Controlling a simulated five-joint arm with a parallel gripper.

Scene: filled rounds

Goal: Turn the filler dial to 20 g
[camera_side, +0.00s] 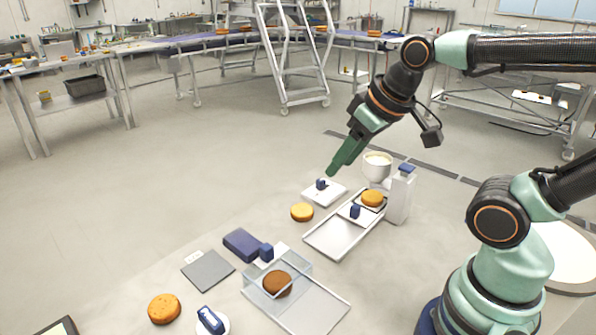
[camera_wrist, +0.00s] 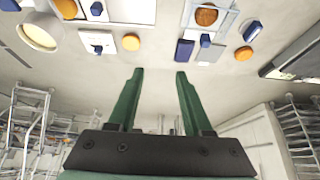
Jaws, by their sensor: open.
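A white plate with a blue knob (camera_side: 321,184), which looks like the filler dial, lies on the table beside the filler; its setting is too small to read. In the wrist view the knob (camera_wrist: 97,49) is upper left. The filler has a cream-filled bowl (camera_side: 377,163) and a white column with a blue top (camera_side: 401,196). Under the bowl, a golden round (camera_side: 372,198) sits at the end of a metal tray (camera_side: 323,240). My gripper (camera_side: 331,172) is above the knob plate in the side view, apart from it. In the wrist view its green fingers (camera_wrist: 159,74) are open and empty.
Golden rounds lie beside the plate (camera_side: 302,212) and at front left (camera_side: 164,309). A clear cover stands over a brown round (camera_side: 277,284), near a navy block (camera_side: 241,244) and a grey pad (camera_side: 208,270).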

